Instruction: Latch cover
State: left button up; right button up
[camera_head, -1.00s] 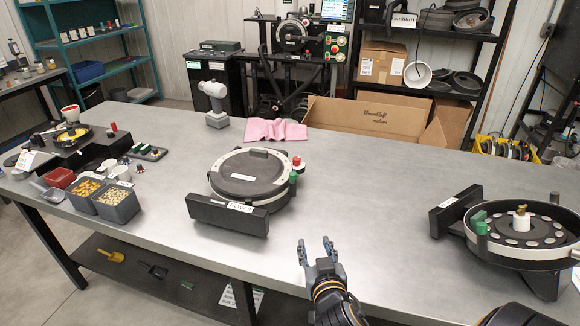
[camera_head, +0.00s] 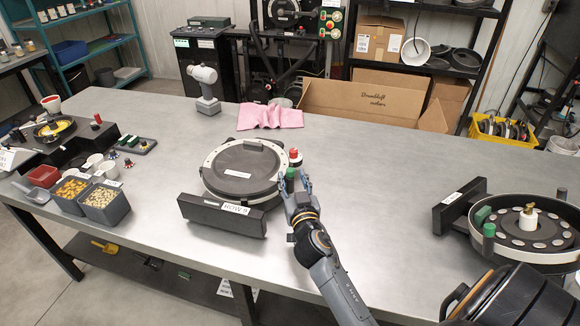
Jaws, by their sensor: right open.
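A seed meter with a round dark cover (camera_head: 242,162) sits mid-table, its cover lying flat on the pale ring. At the meter's right edge are a red knob (camera_head: 295,153) with a white part and a green piece (camera_head: 291,173). My right gripper (camera_head: 293,179) is open, its fingers pointing away from me at the green piece. The fingertips overlap it in the picture; I cannot tell if they touch. My left gripper is out of view.
A second, uncovered meter (camera_head: 545,262) stands at the right. The table's middle right is clear.

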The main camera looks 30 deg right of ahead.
aim_at(291, 173)
jog(key=x, duration=0.3)
jog(key=shift+w+r, duration=0.1)
jog(key=shift+w+d, duration=0.2)
jog(key=shift+w, duration=0.05)
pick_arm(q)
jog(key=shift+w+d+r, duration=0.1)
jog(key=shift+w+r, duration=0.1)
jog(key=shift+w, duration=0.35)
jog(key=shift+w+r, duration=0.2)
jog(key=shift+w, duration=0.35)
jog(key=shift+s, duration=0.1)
pick_arm(e)
jog(key=shift+c, duration=0.9)
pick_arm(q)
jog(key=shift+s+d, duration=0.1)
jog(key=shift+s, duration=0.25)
pick_arm(e)
grip_shut()
